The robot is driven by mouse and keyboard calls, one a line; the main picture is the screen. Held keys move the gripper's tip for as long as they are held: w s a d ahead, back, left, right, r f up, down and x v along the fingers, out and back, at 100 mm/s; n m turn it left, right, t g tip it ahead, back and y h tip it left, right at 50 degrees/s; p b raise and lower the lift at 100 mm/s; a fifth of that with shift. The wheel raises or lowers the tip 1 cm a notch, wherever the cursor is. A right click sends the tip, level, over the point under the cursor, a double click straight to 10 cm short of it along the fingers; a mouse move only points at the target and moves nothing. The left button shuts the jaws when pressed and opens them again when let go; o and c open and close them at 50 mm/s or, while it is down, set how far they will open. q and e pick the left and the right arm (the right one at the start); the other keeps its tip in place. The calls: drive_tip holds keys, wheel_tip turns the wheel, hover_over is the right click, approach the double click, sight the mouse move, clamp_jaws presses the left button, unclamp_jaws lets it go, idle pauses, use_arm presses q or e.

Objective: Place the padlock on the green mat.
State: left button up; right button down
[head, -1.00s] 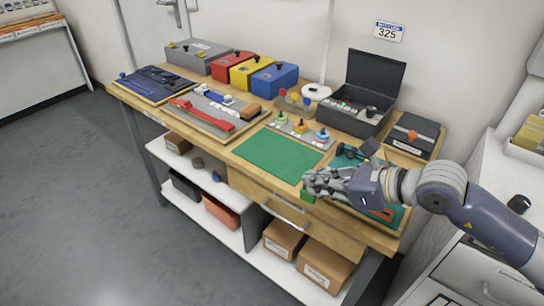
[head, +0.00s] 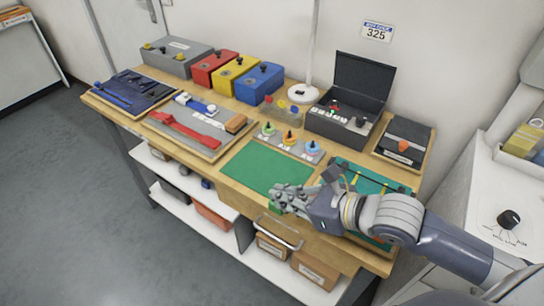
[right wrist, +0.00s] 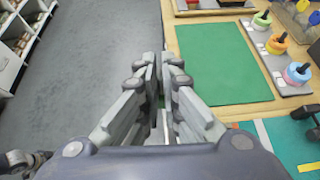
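A dark jointed part at this view's lower left may be my left gripper (right wrist: 22,160).
A tray with coloured knobs (head: 290,143) lies behind the mat. A grey board with a red tool (head: 183,129) is to its left, a teal board (head: 372,184) to its right. An open black case (head: 342,125) stands behind. A drawer handle (head: 278,233) projects below the bench's front.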

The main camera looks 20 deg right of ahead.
use_arm(q)
drive_tip(key=s+f+b, duration=0.5)
drive_tip(key=f+b, duration=0.2)
drive_tip(key=f, duration=0.1)
use_arm(e)
drive_tip(key=w+d+f+p, duration=0.1)
drive_tip(key=w, duration=0.4)
drive_tip(key=w+d+f+p, duration=0.1)
drive_tip(key=w+d+f, duration=0.1)
drive_tip(key=w, duration=0.2)
drive_tip(key=w+d+f+p, duration=0.1)
drive_tip(key=w+d+p, duration=0.1)
drive_tip(key=w, duration=0.3)
drive_tip(key=shift+w+f, duration=0.25)
drive_tip(key=shift+w, duration=0.05)
drive_tip(key=shift+f, duration=0.25)
use_arm(q)
drive_tip(key=shift+g, duration=0.3)
drive_tip(key=r, duration=0.2)
drive_tip(key=w+r, duration=0.1)
drive_tip(key=r, duration=0.1)
drive_tip(key=shift+w+d, duration=0.1)
drive_tip(key=shift+w, duration=0.1)
drive_tip(key=shift+w, duration=0.1)
use_arm(e)
drive_tip(key=shift+a, duration=0.1)
